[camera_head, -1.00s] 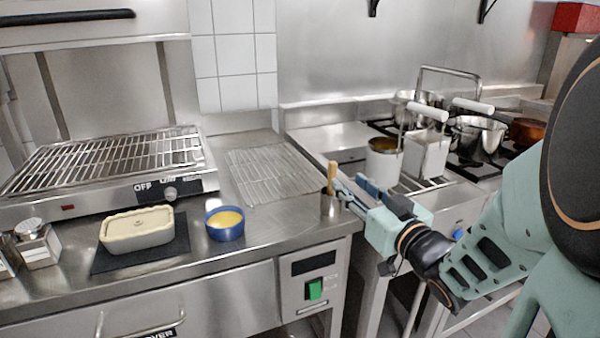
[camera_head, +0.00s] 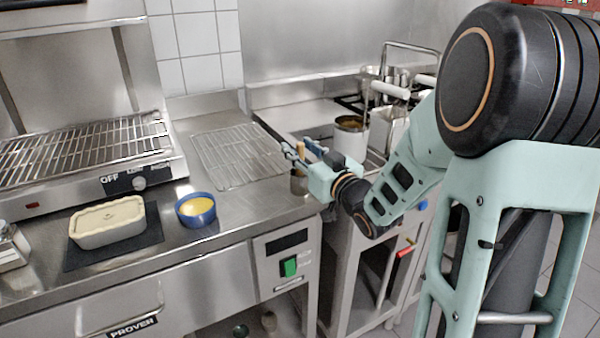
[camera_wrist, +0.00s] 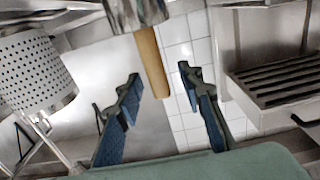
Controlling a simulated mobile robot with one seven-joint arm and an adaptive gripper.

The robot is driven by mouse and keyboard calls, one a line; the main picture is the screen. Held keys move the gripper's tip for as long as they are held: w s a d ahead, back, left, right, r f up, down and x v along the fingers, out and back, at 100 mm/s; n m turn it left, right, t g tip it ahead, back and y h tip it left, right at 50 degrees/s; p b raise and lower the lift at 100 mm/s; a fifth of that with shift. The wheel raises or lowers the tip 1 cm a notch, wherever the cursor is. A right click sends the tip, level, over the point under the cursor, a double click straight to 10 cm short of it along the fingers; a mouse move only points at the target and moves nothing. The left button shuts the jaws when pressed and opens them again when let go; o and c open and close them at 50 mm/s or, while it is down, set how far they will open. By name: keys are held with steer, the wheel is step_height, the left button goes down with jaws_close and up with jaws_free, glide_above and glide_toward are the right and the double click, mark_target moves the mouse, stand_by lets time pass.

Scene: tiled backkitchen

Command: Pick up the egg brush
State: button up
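The egg brush shows as a light wooden handle (camera_head: 301,150) standing in a small metal cup (camera_head: 298,186) at the right edge of the steel counter. Its bristle end is hidden in the cup. My gripper (camera_head: 302,150) is at the handle, above the cup. In the wrist view, the handle (camera_wrist: 150,62) sticks out of the cup (camera_wrist: 134,12) towards my gripper (camera_wrist: 160,76). The two blue fingers are spread wide, one on each side of the handle's end, with gaps visible. Nothing is held.
A blue bowl of yellow liquid (camera_head: 196,209) and a cream loaf-shaped dish (camera_head: 107,222) on a dark mat (camera_head: 150,240) stand left of the cup. A wire rack (camera_head: 235,158) lies behind it. Pots and fryer baskets (camera_head: 386,128) stand at the back right.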

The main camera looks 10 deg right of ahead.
jaws_close()
stand_by(0.3)
